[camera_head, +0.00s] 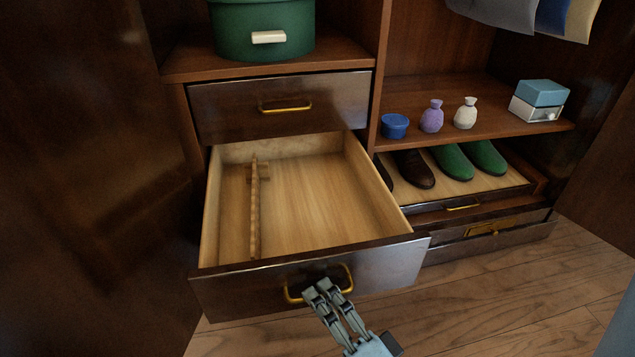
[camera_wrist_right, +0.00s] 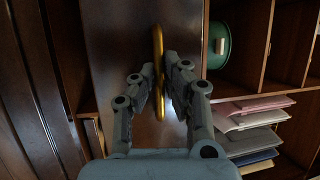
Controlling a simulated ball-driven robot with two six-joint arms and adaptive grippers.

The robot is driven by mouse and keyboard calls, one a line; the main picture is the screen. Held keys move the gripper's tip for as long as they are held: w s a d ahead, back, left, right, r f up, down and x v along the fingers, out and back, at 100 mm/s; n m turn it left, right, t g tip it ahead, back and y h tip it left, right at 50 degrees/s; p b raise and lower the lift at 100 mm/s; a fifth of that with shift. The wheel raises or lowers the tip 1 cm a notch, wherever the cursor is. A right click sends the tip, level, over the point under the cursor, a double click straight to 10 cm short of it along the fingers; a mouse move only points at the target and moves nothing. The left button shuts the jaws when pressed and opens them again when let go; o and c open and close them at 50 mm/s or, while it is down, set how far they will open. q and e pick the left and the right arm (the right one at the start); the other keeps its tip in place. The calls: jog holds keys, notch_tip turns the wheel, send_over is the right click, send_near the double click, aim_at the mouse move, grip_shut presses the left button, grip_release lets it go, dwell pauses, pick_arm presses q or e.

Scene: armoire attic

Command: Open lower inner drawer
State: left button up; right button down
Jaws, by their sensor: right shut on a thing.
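The lower inner drawer (camera_head: 310,272) is pulled far out below a closed upper drawer (camera_head: 285,103) in the head view. Its inside is pale wood and holds a thin upright wooden piece (camera_head: 255,210). My right gripper (camera_head: 328,290) is at the drawer front, shut on its brass handle (camera_head: 291,294). In the right wrist view the handle (camera_wrist_right: 158,45) runs between the fingers of the right gripper (camera_wrist_right: 160,85). My left gripper is not in view.
A green round box (camera_head: 262,28) stands above the drawers. At right, a shelf holds a blue tub (camera_head: 395,126), two small pouches and a box (camera_head: 540,95). Below it, shoes lie on a pulled-out tray (camera_head: 470,186). Open wooden floor (camera_head: 500,290) lies in front.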

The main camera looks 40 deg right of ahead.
jog(key=shift+s+a+f, duration=0.2)
jog(key=shift+s+a, duration=0.1)
jog(key=shift+s, duration=0.25)
jog(key=c, duration=1.7)
grip_release()
jog(key=shift+w, duration=0.1)
jog(key=v, duration=1.2)
jog(key=shift+r, duration=0.1)
jog(key=shift+d, duration=0.1)
